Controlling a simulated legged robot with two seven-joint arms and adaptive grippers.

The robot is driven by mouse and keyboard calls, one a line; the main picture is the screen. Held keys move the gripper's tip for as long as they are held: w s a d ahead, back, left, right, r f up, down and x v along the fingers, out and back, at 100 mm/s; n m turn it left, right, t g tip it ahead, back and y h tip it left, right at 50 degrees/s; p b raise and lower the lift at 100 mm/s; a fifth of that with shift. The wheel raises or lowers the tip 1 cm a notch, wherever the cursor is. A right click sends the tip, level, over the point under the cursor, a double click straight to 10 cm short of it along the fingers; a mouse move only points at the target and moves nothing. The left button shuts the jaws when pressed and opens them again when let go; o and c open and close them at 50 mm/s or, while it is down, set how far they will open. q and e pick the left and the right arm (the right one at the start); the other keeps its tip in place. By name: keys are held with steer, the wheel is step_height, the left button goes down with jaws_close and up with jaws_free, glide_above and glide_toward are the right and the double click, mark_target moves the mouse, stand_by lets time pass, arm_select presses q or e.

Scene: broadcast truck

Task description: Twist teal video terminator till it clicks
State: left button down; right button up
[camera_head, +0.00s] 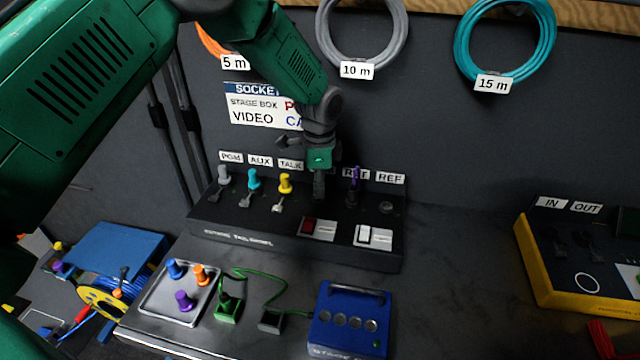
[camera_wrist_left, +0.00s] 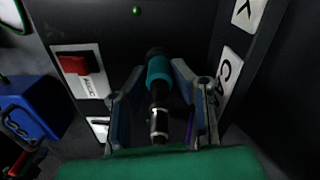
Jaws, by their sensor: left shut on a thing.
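Another teal-capped plug (camera_head: 253,179) stands at the AUX label. My right gripper is not in view.
Grey (camera_head: 223,173), yellow (camera_head: 285,184) and purple (camera_head: 355,175) plugs stand beside the gripper on the panel. A red switch (camera_head: 309,226) and a white switch (camera_head: 364,234) are in front. A metal tray (camera_head: 154,303) and blue box (camera_head: 350,318) stand nearer.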

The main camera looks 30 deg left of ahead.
arm_select(q)
steer(key=shift+m+p, duration=0.5)
steer(key=shift+m, duration=0.7)
steer(key=c, duration=1.3)
jaws_free()
steer(key=shift+m, duration=0.3)
step_height(320, 180, up, 12)
steer(key=shift+f, duration=0.1)
